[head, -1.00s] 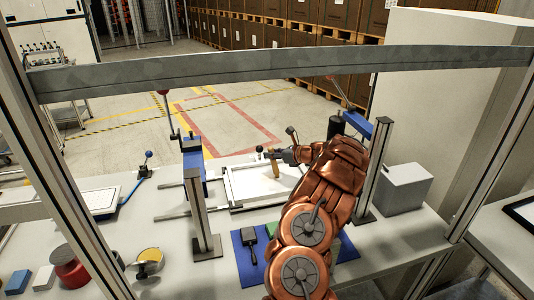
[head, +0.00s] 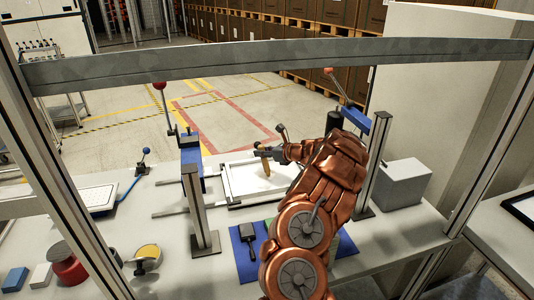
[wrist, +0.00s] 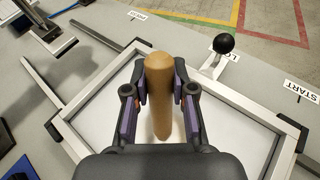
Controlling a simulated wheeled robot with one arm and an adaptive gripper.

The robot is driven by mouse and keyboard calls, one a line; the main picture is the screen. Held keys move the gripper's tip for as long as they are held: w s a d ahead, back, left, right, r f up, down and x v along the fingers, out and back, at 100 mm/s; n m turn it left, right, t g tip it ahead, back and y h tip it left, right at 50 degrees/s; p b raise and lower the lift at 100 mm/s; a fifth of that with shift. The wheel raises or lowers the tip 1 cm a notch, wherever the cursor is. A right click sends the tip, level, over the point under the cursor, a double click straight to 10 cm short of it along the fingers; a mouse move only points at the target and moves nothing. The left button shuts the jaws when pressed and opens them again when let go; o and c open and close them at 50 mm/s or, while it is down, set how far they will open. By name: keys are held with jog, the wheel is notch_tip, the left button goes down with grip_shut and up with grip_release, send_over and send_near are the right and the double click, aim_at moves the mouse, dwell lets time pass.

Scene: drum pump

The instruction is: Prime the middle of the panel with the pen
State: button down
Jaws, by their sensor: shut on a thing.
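The pen is a thick tan cylinder with a rounded end; it shows between my fingers in the wrist view (wrist: 158,95) and as a short upright stick in the head view (head: 266,168). My gripper (head: 261,150) is shut on it, one finger on each side in the wrist view (wrist: 159,88). The panel is a white sheet in a pale frame (head: 228,184); it also shows below my gripper in the wrist view (wrist: 225,135). The pen is over the panel's inner area. No clear mark shows on the white.
Posts stand left (head: 201,215) and right (head: 374,165) of the panel, with blue lever clamps behind. A black knob (wrist: 223,43) stands at the frame's far edge. A blue mat (head: 243,262) with a dark tool lies in front; a yellow-topped cup (head: 147,254) stands left.

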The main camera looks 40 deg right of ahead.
jog(key=shift+w+a+b, duration=0.15)
jog(key=shift+w+a, duration=0.2)
jog(key=shift+a, duration=0.25)
jog(key=shift+w+a+b, duration=0.15)
jog(key=shift+w+a, duration=0.15)
jog(key=shift+a, duration=0.35)
jog(key=shift+w+a+b, duration=0.15)
jog(key=shift+w+a, duration=0.2)
jog(key=shift+a, duration=0.25)
jog(key=shift+r+p, duration=2.3)
jog(key=shift+r, duration=0.65)
notch_tip(320, 180, up, 3)
jog(key=shift+p, duration=1.25)
